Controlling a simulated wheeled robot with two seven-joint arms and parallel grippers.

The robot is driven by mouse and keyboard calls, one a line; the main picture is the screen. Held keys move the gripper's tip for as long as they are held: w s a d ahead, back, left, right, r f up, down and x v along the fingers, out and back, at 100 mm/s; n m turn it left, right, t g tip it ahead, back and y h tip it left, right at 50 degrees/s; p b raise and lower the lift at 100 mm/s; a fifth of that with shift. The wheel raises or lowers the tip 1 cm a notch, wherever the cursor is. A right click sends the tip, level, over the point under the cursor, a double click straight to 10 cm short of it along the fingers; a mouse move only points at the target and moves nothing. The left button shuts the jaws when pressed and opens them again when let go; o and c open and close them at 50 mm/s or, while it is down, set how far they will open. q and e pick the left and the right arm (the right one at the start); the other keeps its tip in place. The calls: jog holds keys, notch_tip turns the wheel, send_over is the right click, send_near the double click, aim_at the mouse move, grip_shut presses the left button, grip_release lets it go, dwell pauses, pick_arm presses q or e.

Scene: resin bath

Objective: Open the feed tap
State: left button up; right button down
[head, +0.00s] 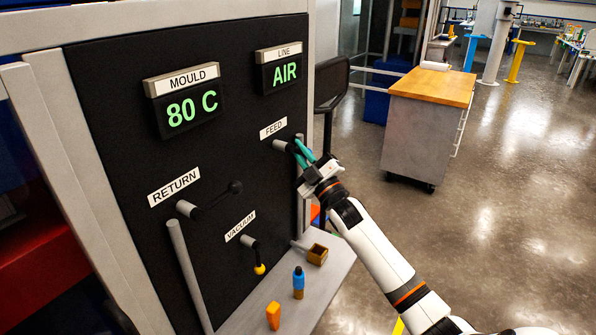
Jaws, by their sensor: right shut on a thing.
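The feed tap (281,146) is on the black panel below the FEED label (273,129). A short grey stub of it shows left of my fingers. My right gripper (304,151), with teal fingers, is shut on the tap's handle. The fingers hide most of the handle, so its exact angle is hard to tell. The line display (285,72) reads AIR in green. My left gripper is not in view.
The panel also carries a mould display (187,110) reading 80 C, a return tap (187,208) and a vacuum tap (250,242) with a yellow knob. A blue bottle (298,285) and orange item (273,315) stand on the ledge. A wood-topped cabinet (425,125) stands behind.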

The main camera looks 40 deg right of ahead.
jog(key=n+y+b, duration=0.1)
jog(key=n, duration=0.1)
jog(key=n+y+b, duration=0.2)
jog(key=r+n+y+b, duration=0.1)
jog(key=n+y, duration=0.1)
jog(key=n, duration=0.1)
jog(key=shift+w+d+r, duration=0.1)
jog(key=shift+w+d, duration=0.05)
jog(key=shift+d, duration=0.15)
jog(key=shift+r+n+g+y+b, duration=0.15)
jog(key=shift+r+n+y+b, duration=0.15)
jog(key=shift+n+y, duration=0.35)
jog(key=shift+r+n+g+y+b, duration=0.15)
jog(key=shift+n+y+b, duration=0.35)
jog(key=shift+n, duration=0.3)
jog(key=shift+r+n+g+y+b, duration=0.1)
jog(key=shift+r+n+y+b, duration=0.2)
jog(key=shift+n+y, duration=0.35)
jog(key=c, duration=1.6)
grip_release()
jog(key=shift+o, duration=0.2)
